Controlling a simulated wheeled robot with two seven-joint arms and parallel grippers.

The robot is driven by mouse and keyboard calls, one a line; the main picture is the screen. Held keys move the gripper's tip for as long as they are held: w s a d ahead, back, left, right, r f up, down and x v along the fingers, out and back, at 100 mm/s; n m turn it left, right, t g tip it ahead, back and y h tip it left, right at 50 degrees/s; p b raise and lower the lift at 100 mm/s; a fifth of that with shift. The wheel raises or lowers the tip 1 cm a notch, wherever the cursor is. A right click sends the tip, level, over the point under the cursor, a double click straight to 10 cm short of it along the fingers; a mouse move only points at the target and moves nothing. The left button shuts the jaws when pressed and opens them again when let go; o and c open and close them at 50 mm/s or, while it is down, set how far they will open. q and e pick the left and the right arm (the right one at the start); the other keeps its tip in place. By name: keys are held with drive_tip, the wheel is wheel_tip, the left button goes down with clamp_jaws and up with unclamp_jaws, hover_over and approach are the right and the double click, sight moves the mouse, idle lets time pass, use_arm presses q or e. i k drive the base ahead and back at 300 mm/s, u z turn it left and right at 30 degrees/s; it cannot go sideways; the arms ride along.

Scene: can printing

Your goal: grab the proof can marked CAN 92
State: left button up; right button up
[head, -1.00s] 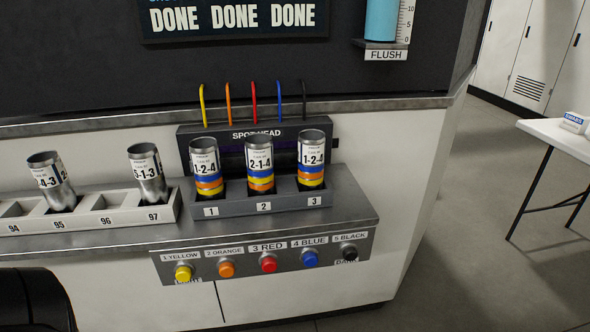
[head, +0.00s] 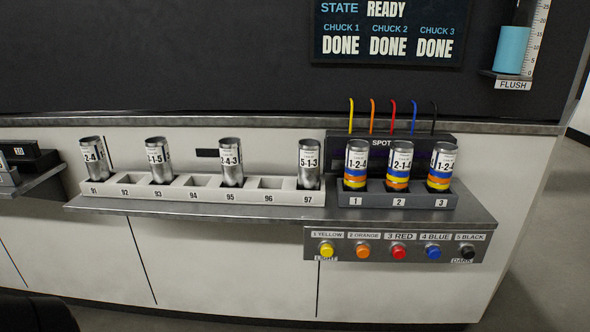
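Three printed cans with coloured bands stand in the numbered chucks under the spot head: one in chuck 1 (head: 356,166), one in chuck 2 (head: 399,166) and one in chuck 3 (head: 441,168). Their labels show 1-2-4, 2-1-4 and 1-2-4. The small can numbers are too small to read, so I cannot tell which is CAN 92. In the pale rack (head: 200,196), slot 92 (head: 126,179) is empty. Neither of my grippers is in view.
Plain silver cans stand in slots 91 (head: 93,158), 93 (head: 158,161), 95 (head: 231,163) and 97 (head: 309,165). Coloured buttons (head: 397,251) line the front panel below the chucks. A display (head: 388,34) reads READY, with all chucks DONE.

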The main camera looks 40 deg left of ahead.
sight(358, 150)
drive_tip(key=u, duration=1.15)
drive_tip(key=i, duration=0.5)
